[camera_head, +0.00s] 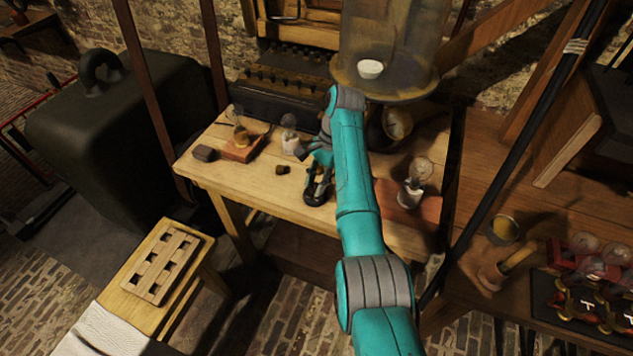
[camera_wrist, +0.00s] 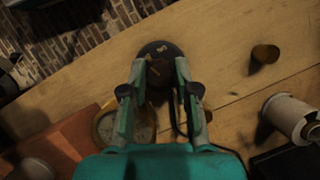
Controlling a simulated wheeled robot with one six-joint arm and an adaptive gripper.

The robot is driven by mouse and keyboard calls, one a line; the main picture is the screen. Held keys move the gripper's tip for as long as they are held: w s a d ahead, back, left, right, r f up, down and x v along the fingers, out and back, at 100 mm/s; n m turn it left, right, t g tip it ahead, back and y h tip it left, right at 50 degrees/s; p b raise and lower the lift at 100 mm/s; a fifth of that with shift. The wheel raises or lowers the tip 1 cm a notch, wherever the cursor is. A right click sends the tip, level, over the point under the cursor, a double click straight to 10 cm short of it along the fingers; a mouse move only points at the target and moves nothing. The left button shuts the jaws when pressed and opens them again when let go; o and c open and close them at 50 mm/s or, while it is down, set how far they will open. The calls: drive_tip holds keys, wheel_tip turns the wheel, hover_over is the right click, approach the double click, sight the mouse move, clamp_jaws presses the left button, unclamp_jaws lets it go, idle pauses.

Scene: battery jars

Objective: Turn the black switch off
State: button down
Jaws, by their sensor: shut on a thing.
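The black switch (camera_head: 318,194) has a round dark base and sits on the wooden table (camera_head: 245,185), near its front edge. In the wrist view its round base (camera_wrist: 162,48) shows just beyond my fingertips. My gripper (camera_head: 320,170) points down over the switch. In the wrist view my gripper (camera_wrist: 160,78) has its two fingers on either side of the switch's dark upright part and is shut on it. The fingers partly cover this part, so I cannot tell its exact position.
A small brown knob (camera_head: 282,170) and a white-based bulb (camera_head: 291,143) stand left of the switch. A bulb on a wooden block (camera_head: 240,148) is farther left. A round brass-rimmed instrument (camera_head: 396,123) and another bulb (camera_head: 416,180) stand right. A large glass jar (camera_head: 388,40) hangs behind.

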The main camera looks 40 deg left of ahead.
drive_tip(key=n+h, duration=0.1)
drive_tip(key=n, duration=0.3)
drive_tip(key=shift+a+n+h, duration=0.15)
drive_tip(key=shift+n+h, duration=0.25)
idle(0.4)
drive_tip(key=c, duration=0.9)
unclamp_jaws()
drive_tip(key=shift+o, duration=0.2)
drive_tip(key=v, duration=0.7)
drive_tip(key=shift+r, duration=0.25)
drive_tip(key=shift+s, duration=0.1)
